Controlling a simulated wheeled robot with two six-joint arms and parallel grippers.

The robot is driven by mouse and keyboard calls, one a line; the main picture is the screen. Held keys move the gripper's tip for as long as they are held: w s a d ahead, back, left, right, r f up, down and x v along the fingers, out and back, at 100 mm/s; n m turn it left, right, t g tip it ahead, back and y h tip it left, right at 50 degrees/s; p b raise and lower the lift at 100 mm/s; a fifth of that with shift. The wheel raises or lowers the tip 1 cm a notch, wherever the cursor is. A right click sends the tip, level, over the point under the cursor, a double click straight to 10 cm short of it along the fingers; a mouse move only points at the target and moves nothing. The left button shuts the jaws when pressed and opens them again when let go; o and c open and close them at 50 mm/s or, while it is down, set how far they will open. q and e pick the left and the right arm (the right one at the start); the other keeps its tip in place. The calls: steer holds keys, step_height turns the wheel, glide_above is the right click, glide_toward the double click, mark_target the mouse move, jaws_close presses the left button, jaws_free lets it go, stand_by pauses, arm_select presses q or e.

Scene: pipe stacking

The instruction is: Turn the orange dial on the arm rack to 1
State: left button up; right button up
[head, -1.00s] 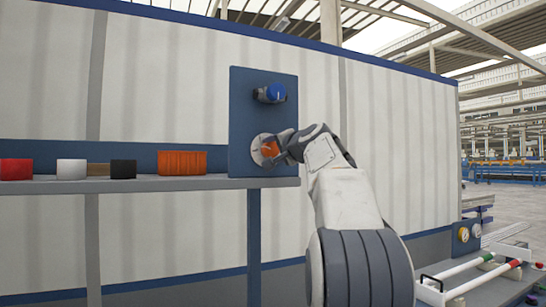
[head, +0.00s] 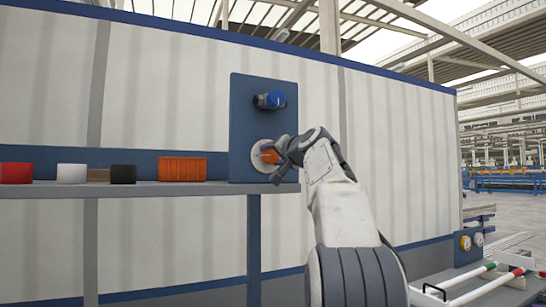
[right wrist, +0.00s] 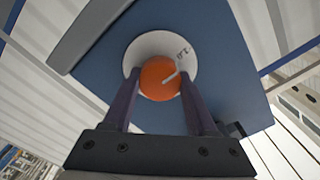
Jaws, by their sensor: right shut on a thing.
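The orange dial (head: 268,155) sits on a white disc (head: 257,158) low on the blue upright panel (head: 262,118) of the rack. My right gripper (head: 274,157) is shut on the dial, partly hiding it in the head view. In the right wrist view the two dark fingers lie on either side of the dial (right wrist: 158,90). A white pointer line on the dial runs up and to the right. Small dark marks sit on the disc's upper right; I cannot read them clearly. My left gripper is not in view.
A blue knob (head: 275,99) sticks out above the dial. A grey shelf (head: 220,188) to the left bears red, white, black and orange pieces, including an orange block (head: 182,169). White pipes (head: 462,290) and gauges (head: 465,243) are at lower right.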

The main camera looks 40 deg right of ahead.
steer(key=shift+f, duration=0.15)
steer(key=o, duration=1.4)
steer(key=shift+c, duration=0.2)
steer(key=shift+s, duration=0.1)
steer(key=shift+s+b, duration=0.35)
steer(key=b+v, duration=0.4)
steer(key=v, duration=0.5)
steer(key=shift+s, duration=0.3)
steer(key=shift+a, duration=0.1)
